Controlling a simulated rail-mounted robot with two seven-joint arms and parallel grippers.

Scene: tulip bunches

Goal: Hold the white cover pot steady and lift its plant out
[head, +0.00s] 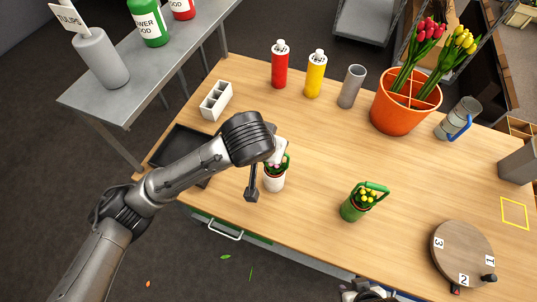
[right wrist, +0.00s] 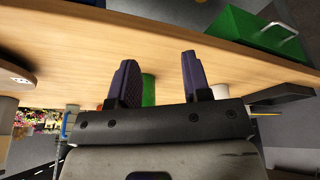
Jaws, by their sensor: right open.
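The white cover pot (head: 274,183) stands on the table with its plant (head: 284,163), green leaves and a little red, in it. My left gripper (head: 264,174) is at this pot, with one dark finger down on its left side. The wrist hides the other finger and part of the plant, so its grip cannot be told. My right gripper (head: 366,291) is at the table's front edge, apart from the pot. In the right wrist view my right gripper (right wrist: 157,80) is open and empty. A white shape (right wrist: 220,91), probably the pot, shows beyond it.
A numbered round turntable (head: 462,250) is at the right front. A dark tray (head: 172,147), white divided box (head: 216,101), bottles (head: 279,66) and orange planter (head: 400,115) stand farther back. The table's middle is clear.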

